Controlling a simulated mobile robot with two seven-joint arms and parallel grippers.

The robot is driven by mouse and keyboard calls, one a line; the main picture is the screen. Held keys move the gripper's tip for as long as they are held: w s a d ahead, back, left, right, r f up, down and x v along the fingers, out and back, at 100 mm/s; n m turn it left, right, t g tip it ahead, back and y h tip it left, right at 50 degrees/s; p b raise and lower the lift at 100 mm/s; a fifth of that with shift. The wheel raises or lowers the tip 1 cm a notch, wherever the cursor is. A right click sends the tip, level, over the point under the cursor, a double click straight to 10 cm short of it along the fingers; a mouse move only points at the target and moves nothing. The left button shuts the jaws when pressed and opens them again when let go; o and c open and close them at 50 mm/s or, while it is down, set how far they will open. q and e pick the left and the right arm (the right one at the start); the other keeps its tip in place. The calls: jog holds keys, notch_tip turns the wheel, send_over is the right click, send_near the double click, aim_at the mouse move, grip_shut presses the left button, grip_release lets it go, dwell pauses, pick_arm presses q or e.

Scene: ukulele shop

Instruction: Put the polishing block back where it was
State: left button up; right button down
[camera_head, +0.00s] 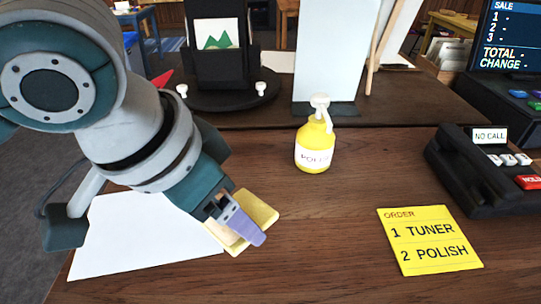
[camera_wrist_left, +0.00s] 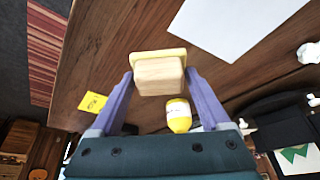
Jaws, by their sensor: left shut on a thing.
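The polishing block (camera_head: 259,207) is a pale wooden block with a yellow pad. My left gripper (camera_head: 246,228) is shut on it, with one purple finger showing in front of the block in the head view. In the left wrist view, the block (camera_wrist_left: 159,76) sits between the two purple fingers, its yellow pad at the far side. In the head view the block overlaps the right edge of a white sheet (camera_head: 140,245) on the wooden counter. I cannot tell whether it touches the counter. My right gripper is not in view.
A yellow polish bottle (camera_head: 315,150) stands behind the block. A yellow order note (camera_head: 428,240) lies to the right, and a black telephone (camera_head: 470,170) stands beyond it. A dark round stand (camera_head: 220,98) is at the back. The counter between block and note is clear.

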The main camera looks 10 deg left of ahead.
aim_at(233, 243)
pick_arm(q)
jog(key=shift+f, duration=3)
jog(key=shift+f+b, duration=0.15)
jog(key=shift+b, duration=0.15)
jog(key=o, duration=1.2)
jog(key=shift+c, duration=0.2)
